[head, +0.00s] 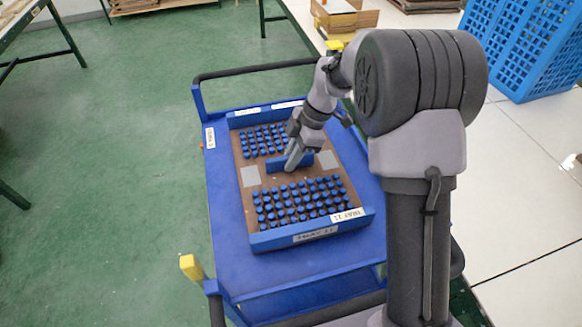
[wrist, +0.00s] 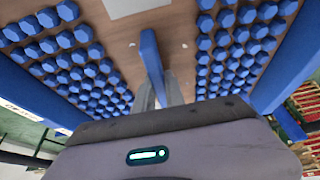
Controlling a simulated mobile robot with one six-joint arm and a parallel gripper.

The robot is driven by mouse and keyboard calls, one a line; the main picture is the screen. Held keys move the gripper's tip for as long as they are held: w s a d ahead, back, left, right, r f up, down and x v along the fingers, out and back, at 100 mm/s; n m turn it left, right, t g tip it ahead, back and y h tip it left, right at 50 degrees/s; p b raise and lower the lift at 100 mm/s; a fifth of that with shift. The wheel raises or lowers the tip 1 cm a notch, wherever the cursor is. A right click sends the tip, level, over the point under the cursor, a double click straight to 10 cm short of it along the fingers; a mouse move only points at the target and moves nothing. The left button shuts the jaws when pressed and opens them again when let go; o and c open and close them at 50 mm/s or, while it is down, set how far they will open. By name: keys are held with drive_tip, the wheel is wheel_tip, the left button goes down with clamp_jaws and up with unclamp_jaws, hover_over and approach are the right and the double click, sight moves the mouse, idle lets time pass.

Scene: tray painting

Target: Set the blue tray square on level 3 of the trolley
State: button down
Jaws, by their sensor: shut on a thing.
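The blue tray (head: 265,241) has a brown base, blue end walls and two blocks of blue pegs, with a blue grip bar (head: 268,166) across its middle. It is over the top deck of the blue trolley (head: 225,270), its sides looking roughly parallel to the deck edges. I cannot tell whether it rests on the deck or hangs just above it. My gripper (head: 292,162) is shut on the bar. The wrist view shows the fingers (wrist: 156,92) on either side of the bar (wrist: 150,50), pegs left and right. The level number is not readable.
Green floor (head: 110,150) is clear on the left.

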drive_tip(key=shift+f, duration=0.75)
drive_tip(key=shift+f, duration=0.2)
drive_tip(key=c, duration=1.4)
unclamp_jaws()
